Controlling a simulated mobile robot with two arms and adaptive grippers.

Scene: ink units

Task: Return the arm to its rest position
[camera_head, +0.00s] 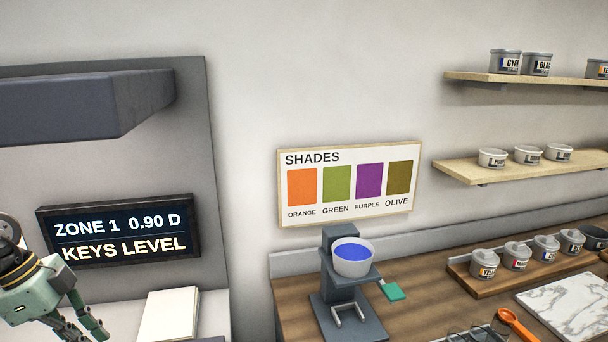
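My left gripper (92,337) shows at the lower left in the head view, in front of the grey panel and beside a stack of white paper. Its green-grey body tilts down to the right. Its two fingers are spread with a gap between them, and nothing shows in the gap. The tips reach the bottom edge of the frame. My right arm and gripper are not in view.
A dark display (120,231) and an overhanging dark hood (85,103) are near my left arm. White paper (168,314) lies beside the gripper. On the wooden counter (292,296) stand a dark stand (337,282) with a bowl of blue ink (352,262), lidded tubs (515,257) and an orange-handled tool (514,323).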

